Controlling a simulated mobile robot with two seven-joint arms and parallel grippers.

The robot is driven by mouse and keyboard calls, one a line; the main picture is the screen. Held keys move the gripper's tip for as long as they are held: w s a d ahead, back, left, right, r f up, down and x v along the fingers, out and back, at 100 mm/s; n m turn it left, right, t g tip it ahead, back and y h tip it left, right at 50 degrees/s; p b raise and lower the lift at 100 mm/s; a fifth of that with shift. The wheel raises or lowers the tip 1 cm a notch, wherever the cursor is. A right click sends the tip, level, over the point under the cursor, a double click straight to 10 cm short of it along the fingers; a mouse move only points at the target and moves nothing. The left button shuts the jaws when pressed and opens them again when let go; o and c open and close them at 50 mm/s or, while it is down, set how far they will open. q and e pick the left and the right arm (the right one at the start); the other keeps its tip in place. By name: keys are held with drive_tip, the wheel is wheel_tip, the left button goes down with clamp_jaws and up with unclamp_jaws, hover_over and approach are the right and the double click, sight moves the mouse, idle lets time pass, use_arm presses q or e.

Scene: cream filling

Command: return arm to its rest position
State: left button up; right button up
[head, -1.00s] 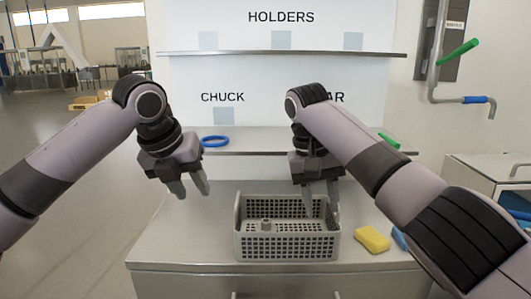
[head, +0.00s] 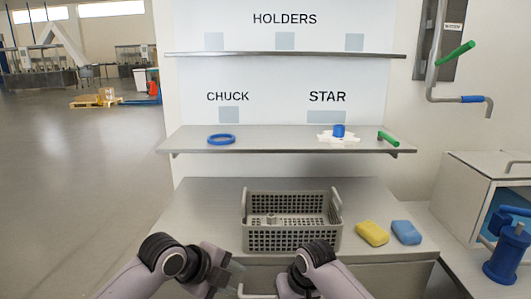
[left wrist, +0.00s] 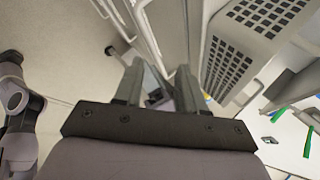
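My left gripper (head: 232,272) is low in front of the counter, below the grey basket, in the head view. In the left wrist view, its two fingers (left wrist: 158,88) stand apart with nothing held between them. My right arm (head: 318,262) is folded low at the bottom of the head view, right of the left gripper. Its fingers do not show. Both arms are clear of the basket.
The grey basket (head: 292,239) stands on the counter with a small grey part (head: 271,219) inside. A yellow sponge (head: 372,233) and blue sponge (head: 406,232) lie right of it. The shelf (head: 270,140) holds a blue ring (head: 221,139) and a white star piece (head: 338,137).

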use_arm(q)
drive_tip(key=s+a+f+n+t+p, duration=0.1)
drive_tip(key=s+a+f+n+t, duration=0.2)
drive_tip(key=s+f+n, duration=0.85)
use_arm(e)
drive_tip(key=s+d+f+t+y, duration=0.2)
drive_tip(key=s+d+f+t, duration=0.25)
drive_tip(key=s+f, duration=0.75)
use_arm(q)
drive_tip(key=s+a+f+n+y, duration=0.2)
drive_tip(key=s+a+f+n, duration=0.1)
drive_tip(key=s+a+n, duration=0.2)
drive_tip(key=s+a+f+n+t+y+p, duration=0.1)
drive_tip(key=s+a+f+n, duration=0.2)
drive_tip(key=s, duration=0.6)
drive_tip(key=a+n, duration=0.2)
drive_tip(key=n, duration=0.1)
drive_tip(key=shift+s+f+t+y, duration=0.25)
drive_tip(key=shift+t+y, duration=0.05)
drive_tip(key=shift+y, duration=0.1)
use_arm(e)
drive_tip(key=s+d+r+t+h, duration=0.1)
drive_tip(key=s+d+r, duration=0.1)
drive_tip(key=s+d, duration=0.3)
drive_tip(key=s+d+r+t+h, duration=0.1)
drive_tip(key=s+d, duration=0.4)
drive_tip(key=s, duration=0.5)
drive_tip(key=shift+d+r+t, duration=0.15)
drive_tip(key=shift+r+t, duration=0.25)
drive_tip(key=shift+t, duration=0.35)
